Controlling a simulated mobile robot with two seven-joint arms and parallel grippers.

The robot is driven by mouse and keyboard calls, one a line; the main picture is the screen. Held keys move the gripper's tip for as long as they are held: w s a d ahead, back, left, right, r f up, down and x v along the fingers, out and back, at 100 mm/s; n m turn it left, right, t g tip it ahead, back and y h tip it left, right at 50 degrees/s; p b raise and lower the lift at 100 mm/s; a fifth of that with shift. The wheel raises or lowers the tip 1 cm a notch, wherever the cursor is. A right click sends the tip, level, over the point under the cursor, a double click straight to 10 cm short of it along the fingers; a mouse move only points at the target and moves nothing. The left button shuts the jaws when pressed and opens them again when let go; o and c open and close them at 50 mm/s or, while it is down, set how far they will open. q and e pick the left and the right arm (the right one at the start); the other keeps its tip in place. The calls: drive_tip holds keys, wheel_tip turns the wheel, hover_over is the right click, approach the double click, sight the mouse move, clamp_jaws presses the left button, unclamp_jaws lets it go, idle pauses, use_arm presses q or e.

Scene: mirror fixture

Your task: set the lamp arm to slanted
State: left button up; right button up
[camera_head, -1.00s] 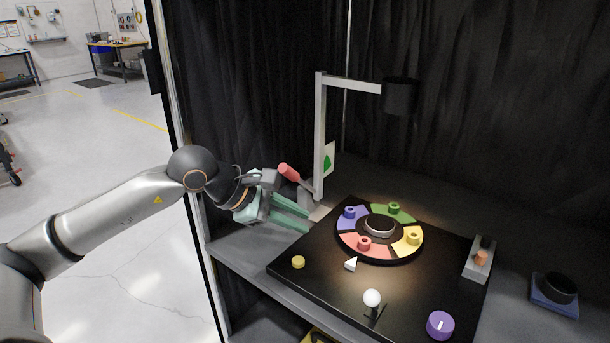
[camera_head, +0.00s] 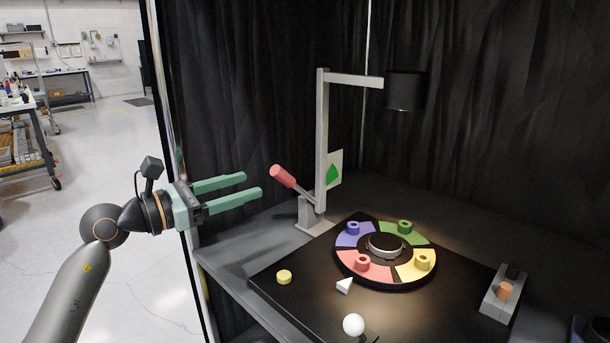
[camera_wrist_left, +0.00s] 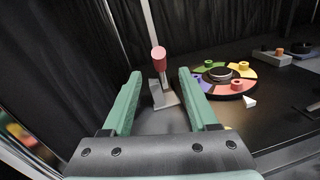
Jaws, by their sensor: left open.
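The lamp has an upright grey post (camera_head: 321,140), a near-level top arm (camera_head: 354,81) and a black shade (camera_head: 405,91) at its right end. At its foot a lever with a red handle (camera_head: 282,177) leans up to the left from a grey base (camera_head: 312,222). My left gripper (camera_head: 252,185) is open and empty, its green fingers pointing right, a little short of the handle. In the left wrist view the red handle (camera_wrist_left: 159,54) appears ahead, in line with the gap between the fingertips. My right gripper is not in view.
A black board right of the lever carries a coloured ring (camera_head: 344,268) with small knobs, a yellow button (camera_head: 284,277), a white wedge (camera_head: 344,286) and a white ball (camera_head: 353,324). A grey switch block (camera_head: 494,304) stands at right. Black curtains (camera_head: 250,90) close off the back.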

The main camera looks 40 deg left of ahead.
use_arm(q)
drive_tip(key=p+x, duration=0.1)
drive_tip(key=x, duration=1)
drive_tip(key=shift+r+p, duration=0.1)
drive_tip(key=shift+p, duration=0.25)
drive_tip(key=shift+w+d, duration=0.15)
drive_tip(key=shift+w, duration=0.5)
drive_tip(key=shift+c, duration=0.2)
clamp_jaws()
